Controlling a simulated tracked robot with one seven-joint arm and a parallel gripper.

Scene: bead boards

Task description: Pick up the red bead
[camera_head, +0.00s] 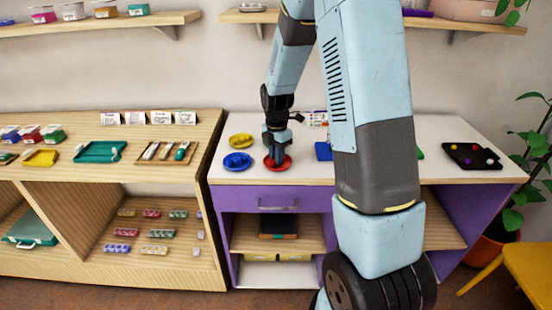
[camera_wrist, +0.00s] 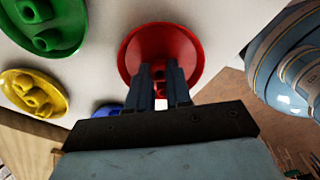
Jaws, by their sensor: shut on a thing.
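My gripper (camera_head: 277,158) points down over the red dish (camera_head: 286,166) on the white tabletop. In the wrist view, my gripper's fingers (camera_wrist: 159,76) reach into the red dish (camera_wrist: 188,48). They are close together, shut on a small red bead (camera_wrist: 158,68) that shows between the tips. The fingers hide most of the bead, and I cannot tell whether it still touches the dish. In the head view the bead is hidden by the gripper.
A blue dish (camera_head: 237,162) is just left of the red one, with a yellow dish (camera_head: 241,140) behind it. The wrist view also shows a green dish (camera_wrist: 67,12). A black tray (camera_head: 460,150) with several beads lies at the right. My arm covers the table's middle.

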